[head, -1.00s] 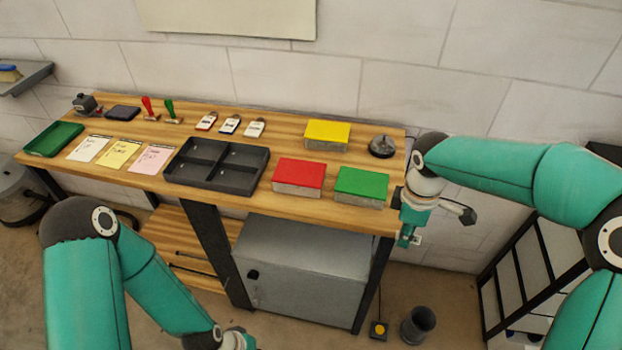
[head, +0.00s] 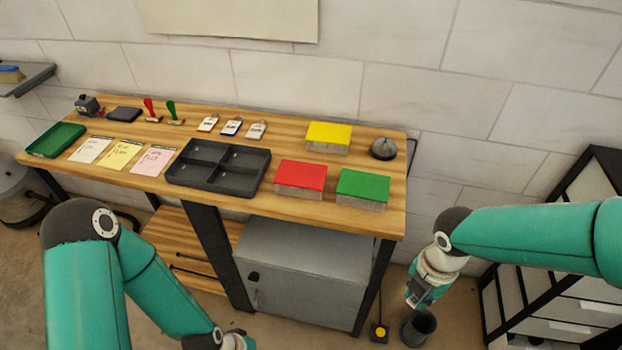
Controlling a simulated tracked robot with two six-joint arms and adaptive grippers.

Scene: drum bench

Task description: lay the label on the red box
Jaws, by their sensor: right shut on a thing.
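The red box (head: 301,175) sits on the bench, right of the dark divided tray and left of the green box. Nothing shows on its top. My right gripper (head: 417,298) points down off the bench's right end, just above a dark cup on the floor. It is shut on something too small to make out. My left gripper is cut off by the bottom edge.
A green box (head: 362,186), yellow box (head: 328,135) and bell (head: 383,148) stand around the red box. The divided tray (head: 214,188) is to its left. The dark cup (head: 418,330) and a yellow-button pedal (head: 379,332) are on the floor. Drawers stand at right.

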